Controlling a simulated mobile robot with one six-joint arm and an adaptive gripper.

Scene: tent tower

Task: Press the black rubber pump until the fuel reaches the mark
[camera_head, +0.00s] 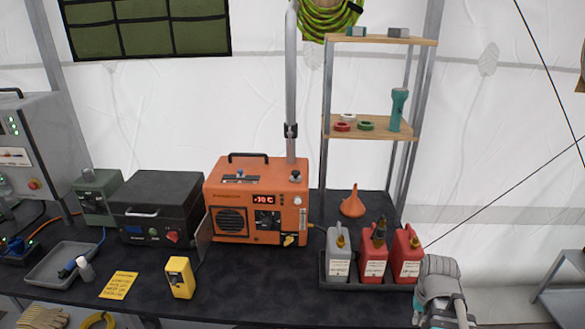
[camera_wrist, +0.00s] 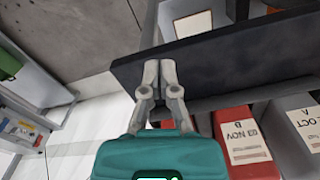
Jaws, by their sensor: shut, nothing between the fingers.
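The orange heater (camera_head: 257,200) stands on the dark table, with a red lit display and a black handle on top. A small black knob-like part (camera_head: 296,174) sits on its top right; it may be the rubber pump, but it is too small to be sure. A small gauge-like strip (camera_head: 240,177) lies on the heater's top; no fuel level or mark can be read. My gripper (camera_wrist: 158,66) is shut and empty in the wrist view, near a dark edge and away from the heater. My arm is at the lower right of the head view.
A tray (camera_head: 340,284) holds a grey can (camera_head: 340,243) and two red cans (camera_head: 373,250); a labelled red can (camera_wrist: 246,140) also shows in the wrist view. An orange funnel (camera_head: 353,203) stands behind them. A shelf (camera_head: 365,130) rises behind the table. A yellow device (camera_head: 180,278) stands in front.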

